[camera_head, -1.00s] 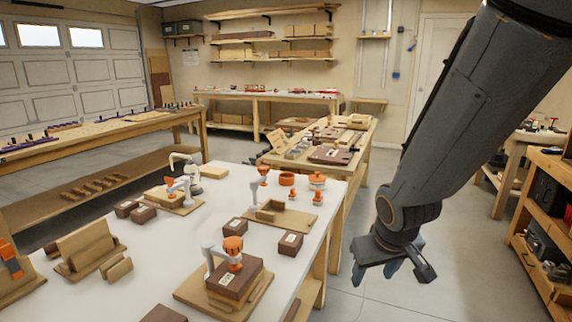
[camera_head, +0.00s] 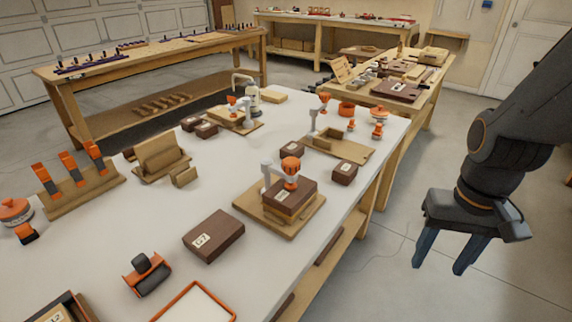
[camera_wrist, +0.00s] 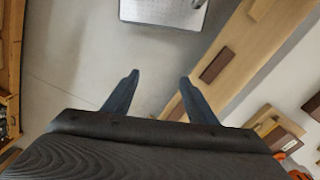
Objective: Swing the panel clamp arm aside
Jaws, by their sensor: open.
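Several toggle-style clamps with grey arms and orange knobs stand on the white bench. The nearest clamp (camera_head: 290,167) has its arm over a brown labelled block (camera_head: 291,193) on a wooden base (camera_head: 246,203), its knob at the block's top. Another clamp (camera_head: 322,106) stands on a wooden board (camera_head: 358,151) behind it; a third (camera_head: 240,104) stands at the back left. I cannot tell which is the panel clamp. My gripper (camera_head: 438,268) hangs right of the bench over the floor, open and empty, apart from every clamp. Its fingers also show in the wrist view (camera_wrist: 160,78).
The white bench (camera_head: 120,220) carries a brown block (camera_head: 214,235), an orange-and-black holder (camera_head: 147,274), an orange-rimmed tray (camera_head: 197,305) and a wooden rack (camera_head: 84,185). A wooden side bench (camera_head: 405,98) stands behind. Bare floor lies around my gripper.

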